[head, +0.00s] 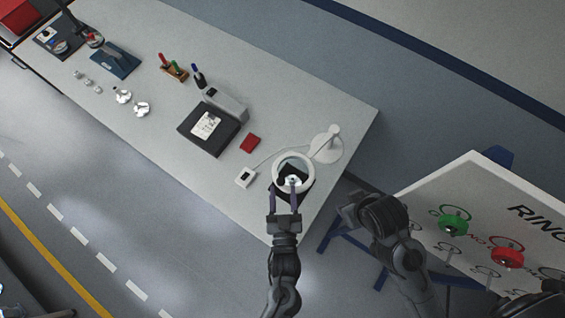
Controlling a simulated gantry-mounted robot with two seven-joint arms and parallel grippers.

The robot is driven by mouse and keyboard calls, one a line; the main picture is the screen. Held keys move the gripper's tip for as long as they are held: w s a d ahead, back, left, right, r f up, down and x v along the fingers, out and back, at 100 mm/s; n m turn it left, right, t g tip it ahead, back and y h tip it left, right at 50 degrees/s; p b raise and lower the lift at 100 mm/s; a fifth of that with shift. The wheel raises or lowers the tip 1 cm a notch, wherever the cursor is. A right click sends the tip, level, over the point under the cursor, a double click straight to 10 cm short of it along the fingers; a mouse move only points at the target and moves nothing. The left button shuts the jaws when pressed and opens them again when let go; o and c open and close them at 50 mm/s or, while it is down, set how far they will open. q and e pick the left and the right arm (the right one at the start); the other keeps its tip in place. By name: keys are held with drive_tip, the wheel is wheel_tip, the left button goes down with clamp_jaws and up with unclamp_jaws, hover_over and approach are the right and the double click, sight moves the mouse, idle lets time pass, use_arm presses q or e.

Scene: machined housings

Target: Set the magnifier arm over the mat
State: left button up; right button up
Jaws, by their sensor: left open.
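The magnifier is a white ring lens (279,163) on a short arm from a round white base (328,153) near the table's right end. The ring lies over part of a black mat (304,196) in this view. A small pale metallic part (293,181) shows through the lens. My left gripper (282,191) is open, its two fingers pointing up the picture at the ring's near edge. I cannot tell whether a finger touches the ring. My right arm's end (352,211) is beyond the table's right edge, and its fingers cannot be made out.
Farther left are a black device (209,128), a pen holder (174,73) and several metal parts (122,96). A white sign board (480,215) stands right of the table.

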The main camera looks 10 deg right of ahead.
use_arm(q)
drive_tip(key=v, duration=0.6)
drive_tip(key=shift+s+b, duration=0.2)
drive_tip(key=shift+b, duration=0.15)
